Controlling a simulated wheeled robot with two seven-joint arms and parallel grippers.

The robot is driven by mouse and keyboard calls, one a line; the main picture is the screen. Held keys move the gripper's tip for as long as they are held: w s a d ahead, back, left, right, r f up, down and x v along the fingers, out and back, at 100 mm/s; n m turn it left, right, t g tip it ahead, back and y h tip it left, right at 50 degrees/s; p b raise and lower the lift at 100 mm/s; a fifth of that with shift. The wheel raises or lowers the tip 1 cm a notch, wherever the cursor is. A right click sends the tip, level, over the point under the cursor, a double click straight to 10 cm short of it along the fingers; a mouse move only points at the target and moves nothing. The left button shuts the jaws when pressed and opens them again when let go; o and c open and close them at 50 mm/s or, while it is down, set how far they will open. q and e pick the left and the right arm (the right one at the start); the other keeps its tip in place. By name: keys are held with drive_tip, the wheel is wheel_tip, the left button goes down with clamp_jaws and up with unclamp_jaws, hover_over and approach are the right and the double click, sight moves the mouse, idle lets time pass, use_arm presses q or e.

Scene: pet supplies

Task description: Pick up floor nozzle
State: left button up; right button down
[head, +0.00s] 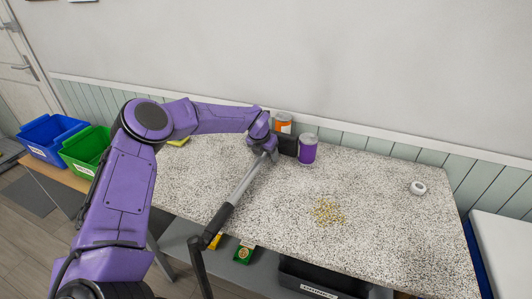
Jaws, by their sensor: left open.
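A long wand-like tool, which I take to be the floor nozzle (246,182), has a silver tube and a dark lower section. It lies slantwise over the left part of the speckled table (370,220), its lower end reaching past the front edge. My left gripper (270,154) is open at the tube's upper end. The wrist hides part of that end, and I cannot tell whether the fingers touch the tube. A black block (288,145) is just right of the wrist; I cannot tell whether it belongs to the tool. My right gripper is out of view.
A purple canister (308,149) and an orange-labelled can (283,122) stand close to the left gripper. Scattered kibble (328,211) and a small white object (417,188) lie farther right. Blue (50,137) and green (87,150) bins are at left. The table's right part is mostly clear.

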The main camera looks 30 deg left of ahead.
use_arm(q)
drive_tip(key=shift+f, duration=0.15)
clamp_jaws()
idle(0.4)
